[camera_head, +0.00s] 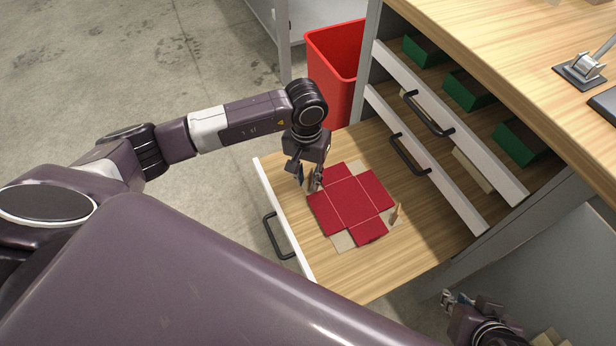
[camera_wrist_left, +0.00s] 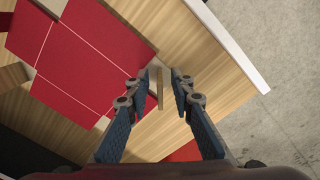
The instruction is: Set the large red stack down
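The large red stack (camera_head: 350,205) is a flat, cross-shaped pile of red blanks with pale crease lines. It lies in the open wooden drawer (camera_head: 365,280), and its red panels fill the upper left of the left wrist view (camera_wrist_left: 75,55). My left gripper (camera_head: 313,184) is at the stack's left edge, pointing down. In the left wrist view its two fingers (camera_wrist_left: 160,82) stand apart, with a thin wooden upright (camera_wrist_left: 159,92) between them and gaps on both sides. My right gripper (camera_head: 458,299) is at the lower right, away from the stack; its finger opening is unclear.
Another small wooden upright (camera_head: 396,213) stands at the stack's right side. Upper drawers (camera_head: 430,118) with black handles hang over the right; green boxes (camera_head: 470,88) sit inside. A red bin (camera_head: 335,60) stands behind. Bare drawer floor surrounds the stack.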

